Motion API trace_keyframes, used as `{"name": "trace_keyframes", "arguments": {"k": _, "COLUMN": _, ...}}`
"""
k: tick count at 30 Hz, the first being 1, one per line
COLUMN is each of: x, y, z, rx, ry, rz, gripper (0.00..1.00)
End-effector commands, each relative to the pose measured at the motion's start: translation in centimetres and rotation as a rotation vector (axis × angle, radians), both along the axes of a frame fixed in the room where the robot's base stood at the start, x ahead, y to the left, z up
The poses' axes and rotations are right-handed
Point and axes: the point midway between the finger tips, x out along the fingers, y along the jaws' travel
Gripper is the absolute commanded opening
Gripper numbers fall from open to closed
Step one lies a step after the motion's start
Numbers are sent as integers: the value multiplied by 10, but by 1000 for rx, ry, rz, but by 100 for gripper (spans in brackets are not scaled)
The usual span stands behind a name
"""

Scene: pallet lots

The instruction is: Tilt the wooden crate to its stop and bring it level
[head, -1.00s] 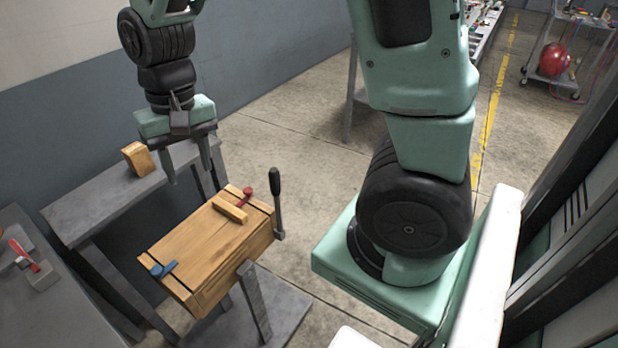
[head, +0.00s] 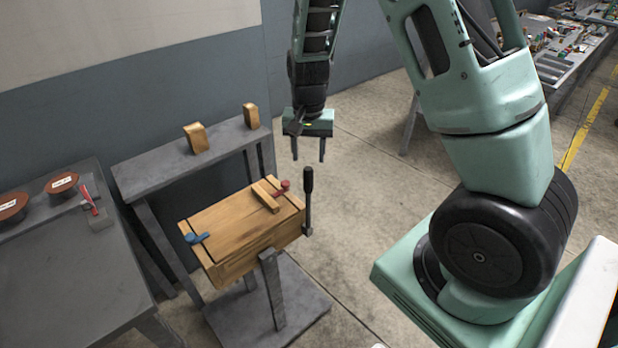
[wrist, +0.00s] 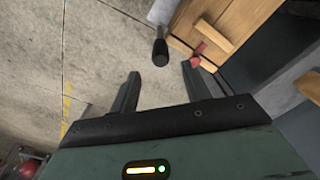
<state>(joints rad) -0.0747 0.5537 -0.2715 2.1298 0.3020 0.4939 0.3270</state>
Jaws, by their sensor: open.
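The wooden crate (head: 240,232) sits on a grey stand in the head view, its lid looking about level. A blue latch (head: 196,238) is at its left end, a red latch (head: 283,187) and a wooden bar (head: 266,197) at its right. A dark upright lever (head: 308,200) stands at its right end. My gripper (head: 309,158) is open and empty, above and beyond the lever. In the wrist view the black lever grip (wrist: 160,50) is ahead of my open fingers (wrist: 162,82), with the crate (wrist: 215,25) at upper right. Nothing is between the fingers.
A grey shelf (head: 165,165) behind the crate holds two small wooden blocks (head: 196,138). A grey table (head: 70,262) at left carries brown round items and a red-handled tool. Open concrete floor (head: 370,190) lies right of the crate.

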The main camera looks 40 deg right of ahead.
Motion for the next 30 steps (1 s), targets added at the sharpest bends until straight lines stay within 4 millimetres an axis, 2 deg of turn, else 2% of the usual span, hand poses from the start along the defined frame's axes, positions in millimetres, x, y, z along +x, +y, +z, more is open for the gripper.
{"name": "trace_keyframes", "arguments": {"k": 1, "x": -1, "y": 0, "z": -12, "rx": 0, "ry": 6, "rz": -1, "gripper": 47}}
{"name": "trace_keyframes", "arguments": {"k": 6, "x": -1, "y": 0, "z": -46, "rx": 1, "ry": 5, "rz": -1, "gripper": 47}}
{"name": "trace_keyframes", "arguments": {"k": 12, "x": -1, "y": 0, "z": -75, "rx": 0, "ry": 3, "rz": 0, "gripper": 47}}
{"name": "trace_keyframes", "arguments": {"k": 18, "x": 0, "y": 0, "z": -87, "rx": 1, "ry": -1, "rz": 1, "gripper": 47}}
{"name": "trace_keyframes", "arguments": {"k": 26, "x": 0, "y": 0, "z": -88, "rx": 0, "ry": -1, "rz": 1, "gripper": 47}}
{"name": "trace_keyframes", "arguments": {"k": 27, "x": 0, "y": 0, "z": -88, "rx": 0, "ry": -1, "rz": 1, "gripper": 41}}
{"name": "trace_keyframes", "arguments": {"k": 30, "x": 0, "y": 0, "z": -88, "rx": 1, "ry": -1, "rz": 1, "gripper": 14}}
